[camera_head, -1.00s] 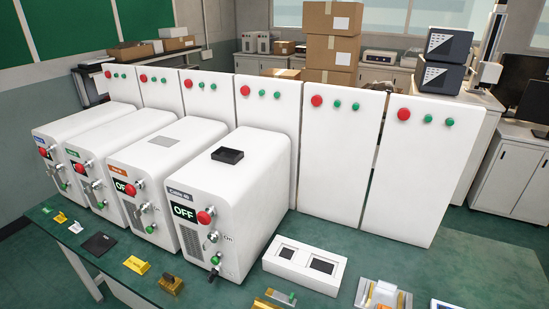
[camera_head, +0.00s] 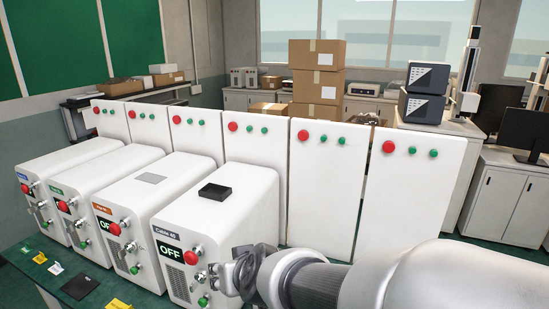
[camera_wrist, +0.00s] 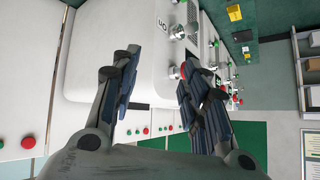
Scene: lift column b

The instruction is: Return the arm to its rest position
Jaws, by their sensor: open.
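My gripper (camera_head: 236,272) shows at the bottom centre of the head view, at the end of my grey arm reaching in from the right. It is in front of the nearest white machine (camera_head: 215,215), beside its knobs and OFF display; I cannot tell whether it touches them. In the wrist view my gripper (camera_wrist: 160,90) has its two dark fingers spread apart, with nothing held between them. The white machine's side (camera_wrist: 115,50) and its knobs show beyond the fingers. My arm hides the right part of the table.
Several white machines stand in a row at left, with tall white panels (camera_head: 325,180) behind them. A black block (camera_head: 215,191) lies on the nearest machine. Yellow pieces (camera_head: 118,304) and a dark plate (camera_head: 80,286) lie on the green table. Stacked boxes (camera_head: 316,85) stand at the back.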

